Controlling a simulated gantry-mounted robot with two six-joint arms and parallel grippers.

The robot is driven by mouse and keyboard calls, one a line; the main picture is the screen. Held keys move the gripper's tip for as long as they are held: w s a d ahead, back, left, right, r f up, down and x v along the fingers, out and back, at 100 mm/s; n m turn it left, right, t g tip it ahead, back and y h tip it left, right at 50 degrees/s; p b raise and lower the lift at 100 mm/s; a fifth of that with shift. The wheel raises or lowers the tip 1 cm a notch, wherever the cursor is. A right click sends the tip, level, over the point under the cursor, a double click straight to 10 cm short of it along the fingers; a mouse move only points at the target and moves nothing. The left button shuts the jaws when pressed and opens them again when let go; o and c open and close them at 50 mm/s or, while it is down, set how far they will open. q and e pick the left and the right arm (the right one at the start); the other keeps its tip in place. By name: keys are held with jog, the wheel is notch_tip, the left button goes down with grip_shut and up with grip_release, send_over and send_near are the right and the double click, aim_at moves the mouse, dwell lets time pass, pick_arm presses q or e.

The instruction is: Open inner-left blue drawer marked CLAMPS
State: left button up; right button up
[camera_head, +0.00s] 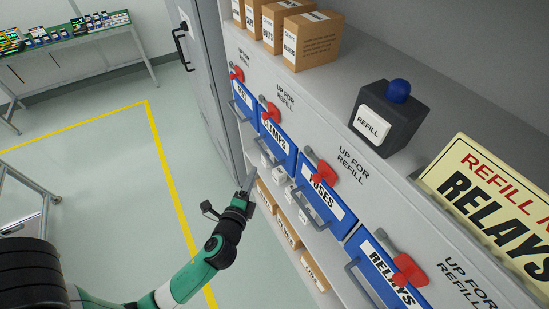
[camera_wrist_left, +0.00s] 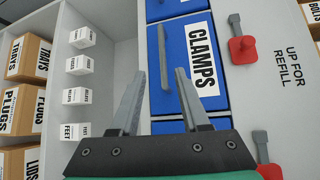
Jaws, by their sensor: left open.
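The blue CLAMPS drawer (camera_head: 278,142) is second from the left in the row of blue drawers in the head view, and its front looks shut. It also shows in the left wrist view (camera_wrist_left: 205,85), with its grey bar handle (camera_wrist_left: 165,50). My left gripper (camera_head: 248,183) is in front of the shelf unit, below and left of this drawer. In the left wrist view my left gripper (camera_wrist_left: 160,76) is open and empty, with the lower handle end between its fingertips in the picture. I cannot tell whether they touch it. My right gripper is not in view.
Red levers (camera_head: 269,110) sit by the drawers. FUSES (camera_head: 325,195) and RELAYS (camera_head: 385,275) drawers lie to the right. A black REFILL box with a blue button (camera_head: 398,92) and a RELAYS sign (camera_head: 490,200) stand on the ledge above.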

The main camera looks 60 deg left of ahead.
aim_at(263, 151)
pick_arm(q)
jog(key=x, duration=1.2)
jog(key=shift+w+r, duration=0.2)
jog(key=shift+r, duration=0.05)
jog(key=shift+c, duration=0.2)
grip_shut()
dwell(0.8)
